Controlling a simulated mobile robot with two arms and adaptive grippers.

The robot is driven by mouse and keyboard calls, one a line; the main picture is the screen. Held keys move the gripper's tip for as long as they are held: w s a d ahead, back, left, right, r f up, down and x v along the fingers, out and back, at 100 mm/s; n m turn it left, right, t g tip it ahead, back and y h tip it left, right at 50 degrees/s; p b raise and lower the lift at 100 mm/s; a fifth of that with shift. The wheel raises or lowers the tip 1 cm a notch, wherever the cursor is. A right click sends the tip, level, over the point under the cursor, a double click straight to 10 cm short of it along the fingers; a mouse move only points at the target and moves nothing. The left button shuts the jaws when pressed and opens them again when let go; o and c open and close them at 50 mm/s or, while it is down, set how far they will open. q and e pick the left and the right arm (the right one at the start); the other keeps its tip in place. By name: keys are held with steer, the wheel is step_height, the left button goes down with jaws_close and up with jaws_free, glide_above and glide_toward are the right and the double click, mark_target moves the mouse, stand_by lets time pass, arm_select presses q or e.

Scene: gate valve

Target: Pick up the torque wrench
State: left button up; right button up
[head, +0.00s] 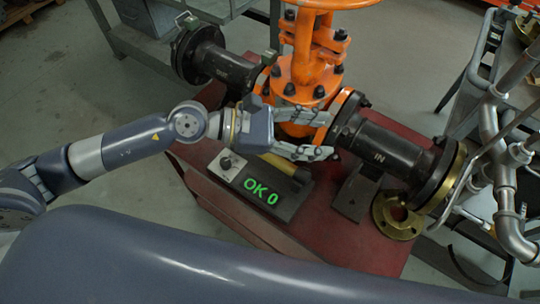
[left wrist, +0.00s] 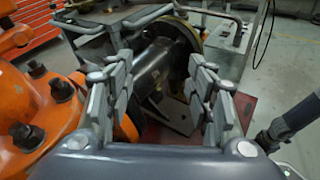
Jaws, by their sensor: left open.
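My left gripper (head: 318,133) reaches in from the left, over the red stand, in front of the orange gate valve (head: 305,62). Its fingers are spread, one above the other in the head view. In the left wrist view its open fingers (left wrist: 155,82) frame the dark pipe, with nothing visible held between them. I cannot make out the torque wrench for certain. A yellow bar (head: 277,164) lies just below the gripper, behind the "OK 0" display box (head: 262,197), partly hidden; I cannot tell whether it belongs to the wrench. My right gripper is not in view.
The dark right pipe (head: 392,151) ends in a brass-edged flange. A grey cart (head: 478,75) and metal pipes (head: 507,190) crowd the right. Open floor (head: 60,95) is at left.

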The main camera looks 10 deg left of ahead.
arm_select(q)
steer(key=a+f+m+g+y, duration=0.1)
steer(key=a+f+m+y, duration=0.35)
steer(key=a+f, duration=0.25)
steer(key=m+y, duration=0.2)
steer(key=y, duration=0.2)
glide_toward(268, 155)
steer(key=d, duration=0.2)
steer(key=x, duration=0.3)
steer(key=a+x, duration=0.1)
steer(key=shift+w+d+f, duration=0.1)
steer(key=shift+d+f, duration=0.05)
steer(key=shift+f, duration=0.35)
steer(key=shift+p+x, duration=0.45)
steer(key=shift+x, duration=0.45)
steer(key=x, duration=0.4)
steer(key=shift+w+a+f+p, duration=0.1)
steer(key=shift+a+f+p, duration=0.2)
steer(key=shift+p, duration=0.1)
jaws_close()
steer(key=shift+d+r, duration=0.1)
steer(key=shift+r, duration=0.05)
